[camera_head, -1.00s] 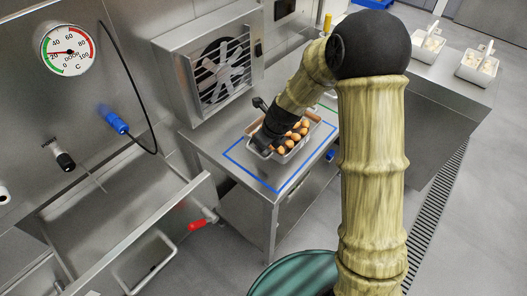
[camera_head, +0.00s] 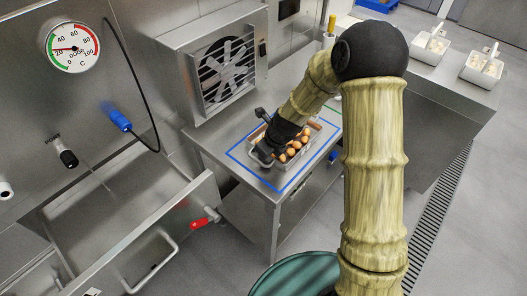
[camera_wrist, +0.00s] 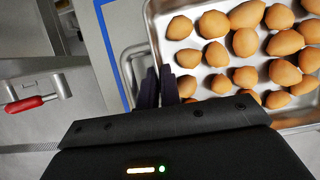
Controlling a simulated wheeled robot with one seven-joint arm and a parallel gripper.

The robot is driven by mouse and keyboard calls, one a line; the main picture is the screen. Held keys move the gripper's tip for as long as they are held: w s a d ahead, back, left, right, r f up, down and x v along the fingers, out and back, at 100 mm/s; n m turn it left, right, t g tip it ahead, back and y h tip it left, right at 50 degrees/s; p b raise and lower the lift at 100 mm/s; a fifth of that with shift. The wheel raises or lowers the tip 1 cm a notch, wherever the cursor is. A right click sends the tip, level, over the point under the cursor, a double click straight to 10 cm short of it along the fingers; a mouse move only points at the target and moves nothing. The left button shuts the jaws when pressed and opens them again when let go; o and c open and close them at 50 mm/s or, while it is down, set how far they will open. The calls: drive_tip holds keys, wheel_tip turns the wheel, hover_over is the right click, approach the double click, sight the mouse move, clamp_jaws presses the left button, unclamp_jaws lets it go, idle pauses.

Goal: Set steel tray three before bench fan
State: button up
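The steel tray (camera_head: 283,167), filled with several round brown pieces, is at the bench (camera_head: 222,141) in front of the bench fan (camera_head: 228,72). It lies over the blue-outlined rectangle (camera_head: 283,192); whether it touches the bench top is hard to tell. My gripper (camera_head: 262,154) is at the tray's near left end. In the wrist view the gripper's two dark fingers (camera_wrist: 159,87) are close together at the tray's left edge, beside its wire handle (camera_wrist: 126,68), and look shut on it. The exact contact is partly hidden by the gripper body.
A red-handled lever (camera_head: 199,224) sticks out at the left. A green round top (camera_head: 297,275) is at the bottom. A floor drain (camera_head: 436,205) runs at right.

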drive_tip(key=o, duration=0.4)
drive_tip(key=shift+w+d, duration=0.1)
drive_tip(key=shift+d, duration=0.1)
drive_tip(key=shift+c, duration=0.2)
drive_tip(key=shift+r, duration=0.15)
drive_tip(key=p+v, duration=0.1)
drive_tip(key=v, duration=1.1)
